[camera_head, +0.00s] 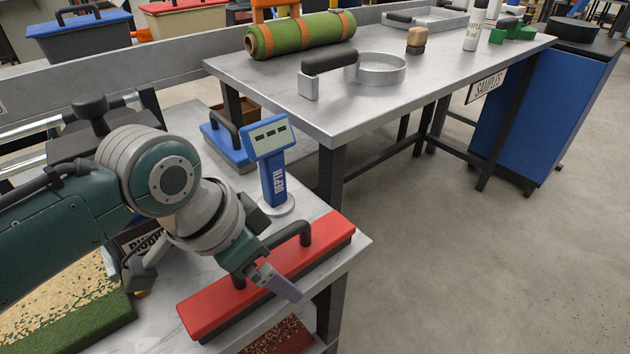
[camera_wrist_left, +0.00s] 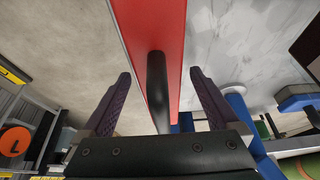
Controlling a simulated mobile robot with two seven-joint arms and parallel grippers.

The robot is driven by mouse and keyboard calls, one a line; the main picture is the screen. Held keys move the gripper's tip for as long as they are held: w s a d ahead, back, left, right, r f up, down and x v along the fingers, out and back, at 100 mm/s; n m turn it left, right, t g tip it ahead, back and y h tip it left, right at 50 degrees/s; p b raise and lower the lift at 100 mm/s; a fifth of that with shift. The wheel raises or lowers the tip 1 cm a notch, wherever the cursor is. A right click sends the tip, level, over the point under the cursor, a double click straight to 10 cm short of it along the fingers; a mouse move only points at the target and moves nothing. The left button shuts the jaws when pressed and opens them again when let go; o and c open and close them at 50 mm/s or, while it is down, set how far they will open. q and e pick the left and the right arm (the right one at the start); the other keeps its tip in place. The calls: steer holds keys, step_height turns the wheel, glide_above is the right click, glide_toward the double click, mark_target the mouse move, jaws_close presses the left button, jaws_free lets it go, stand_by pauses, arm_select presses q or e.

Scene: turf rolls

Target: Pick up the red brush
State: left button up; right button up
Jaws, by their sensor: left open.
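The red brush (camera_head: 315,258) is a long red block with a dark underside and a black arched handle. It lies along the front edge of the near marble-topped table (camera_head: 362,247). My left gripper (camera_head: 270,281) is over the brush in the head view and hides part of it and of its handle. In the left wrist view the red brush (camera_wrist_left: 172,30) runs up the middle. Its black handle (camera_wrist_left: 157,88) lies between the two purple fingers of my open left gripper (camera_wrist_left: 160,100), with a gap on both sides. My right gripper is not in view.
A blue depth gauge (camera_head: 273,180) stands just behind the brush, and a blue brush (camera_head: 228,146) lies farther back. A turf piece (camera_head: 95,318) is at lower left. A larger metal table (camera_head: 385,100) holds a green roll (camera_head: 300,36). Floor at right is clear.

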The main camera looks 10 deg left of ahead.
arm_select(q)
steer(key=c, duration=1.4)
steer(key=shift+c, duration=0.3)
steer(key=shift+r, duration=0.1)
